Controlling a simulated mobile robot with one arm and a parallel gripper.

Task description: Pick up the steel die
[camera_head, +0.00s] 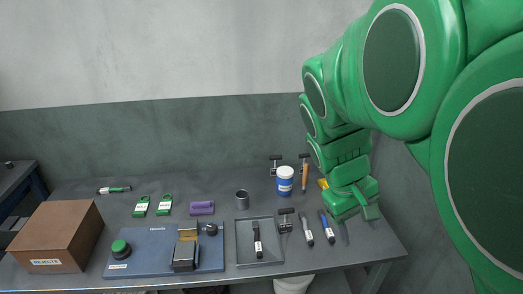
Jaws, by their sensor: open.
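No part in view carries a readable name as the steel die. A short grey metal cylinder (242,199) with a dark open top stands upright on the bench behind the grey tray; it could be the die, but I cannot tell for sure. My gripper (358,224) hangs low over the right end of the bench, well to the right of the cylinder and apart from it. Its jaws are open, and I see nothing between them.
A blue fixture plate (147,243) bears a green button and a dark block. A grey tray (276,260) holds a dark labelled tool. A brown rejects box (58,234) stands left. A blue-and-white jar (285,181), markers (307,229) and tools lie near my gripper. A purple block (202,208) lies behind the plate.

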